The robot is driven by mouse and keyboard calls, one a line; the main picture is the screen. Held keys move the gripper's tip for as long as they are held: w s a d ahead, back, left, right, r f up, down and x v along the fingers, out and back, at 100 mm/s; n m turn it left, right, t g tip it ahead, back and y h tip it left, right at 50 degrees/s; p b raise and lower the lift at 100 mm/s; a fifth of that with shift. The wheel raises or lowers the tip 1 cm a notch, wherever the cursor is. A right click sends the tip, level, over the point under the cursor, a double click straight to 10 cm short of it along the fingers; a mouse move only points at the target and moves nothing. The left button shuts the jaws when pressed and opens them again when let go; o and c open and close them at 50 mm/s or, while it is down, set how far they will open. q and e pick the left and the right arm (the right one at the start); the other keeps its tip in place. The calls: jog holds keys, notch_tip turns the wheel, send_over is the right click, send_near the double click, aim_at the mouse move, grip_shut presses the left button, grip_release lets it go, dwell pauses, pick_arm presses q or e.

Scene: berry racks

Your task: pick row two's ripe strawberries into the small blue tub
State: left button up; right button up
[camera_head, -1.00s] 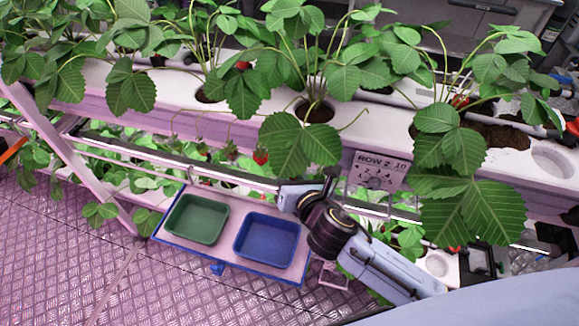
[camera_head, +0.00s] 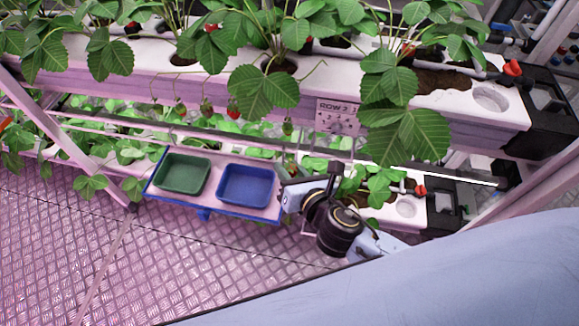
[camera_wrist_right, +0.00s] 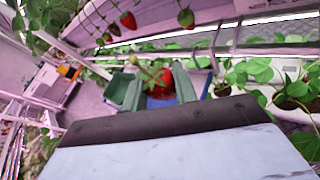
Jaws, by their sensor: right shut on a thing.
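My right gripper (camera_head: 291,176) is at the right end of the tub shelf, beside the small blue tub (camera_head: 244,186). In the right wrist view its two grey-green fingers are shut on a ripe red strawberry (camera_wrist_right: 164,88) with green leaves on top. The blue tub (camera_wrist_right: 160,102) shows partly behind that berry. The head view shows the tub's inside with no berry visible. A red strawberry (camera_head: 231,108) hangs below the upper row, also seen in the wrist view (camera_wrist_right: 128,20). A partly green berry (camera_head: 287,127) hangs to its right. My left gripper is not in view.
A green tub (camera_head: 182,174) stands left of the blue one on the same blue-edged shelf (camera_head: 216,208). The ROW 2 sign (camera_head: 336,115) hangs on the upper white gutter (camera_head: 140,65). Several paler, smaller berries hang left of the red one. Large leaves overhang the gutter.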

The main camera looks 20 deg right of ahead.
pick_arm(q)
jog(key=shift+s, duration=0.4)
pick_arm(e)
jog(key=shift+s+a, duration=0.4)
jog(key=shift+s, duration=0.35)
jog(key=shift+s+a, duration=0.45)
jog(key=shift+s, duration=0.25)
jog(key=shift+s+a, duration=0.4)
jog(key=shift+s, duration=0.35)
